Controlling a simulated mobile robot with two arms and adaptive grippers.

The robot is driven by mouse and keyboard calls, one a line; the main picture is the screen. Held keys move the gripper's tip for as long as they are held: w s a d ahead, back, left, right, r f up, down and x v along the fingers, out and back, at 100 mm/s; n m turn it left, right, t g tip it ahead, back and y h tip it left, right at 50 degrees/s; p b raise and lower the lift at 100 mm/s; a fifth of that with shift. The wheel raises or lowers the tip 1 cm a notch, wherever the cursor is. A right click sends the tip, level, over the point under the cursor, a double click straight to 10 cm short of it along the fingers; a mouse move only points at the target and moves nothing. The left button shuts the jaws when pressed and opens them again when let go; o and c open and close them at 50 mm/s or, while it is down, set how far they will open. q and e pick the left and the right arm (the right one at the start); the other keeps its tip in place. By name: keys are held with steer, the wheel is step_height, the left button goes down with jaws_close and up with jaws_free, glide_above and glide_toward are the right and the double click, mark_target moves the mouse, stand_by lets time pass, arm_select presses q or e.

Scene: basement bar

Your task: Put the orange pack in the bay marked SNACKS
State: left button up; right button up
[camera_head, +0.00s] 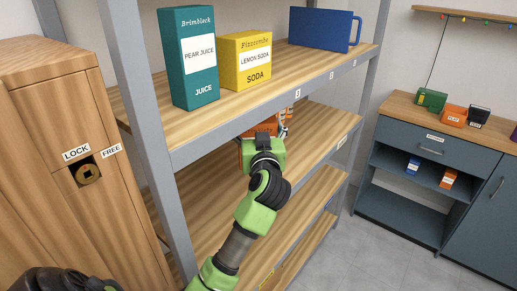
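An orange thing (264,127), possibly the orange pack, shows under the top board of the rack, at my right gripper (282,122). The top board and my green wrist hide most of both. I cannot tell whether the fingers are shut on it or beside it. My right arm reaches up from the bottom into the space above the second board (305,148). A small label (341,142) sits on that board's edge, too small to read. I cannot make out a SNACKS mark. My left gripper is not visible; only dark parts show at the bottom left.
A teal juice carton (188,62), yellow soda box (246,63) and blue mug (318,29) stand on the top board. A wooden cabinet (45,140) with a lock dial is left. A grey cabinet (408,204) at right holds small packs, including orange ones (453,115). Floor between is clear.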

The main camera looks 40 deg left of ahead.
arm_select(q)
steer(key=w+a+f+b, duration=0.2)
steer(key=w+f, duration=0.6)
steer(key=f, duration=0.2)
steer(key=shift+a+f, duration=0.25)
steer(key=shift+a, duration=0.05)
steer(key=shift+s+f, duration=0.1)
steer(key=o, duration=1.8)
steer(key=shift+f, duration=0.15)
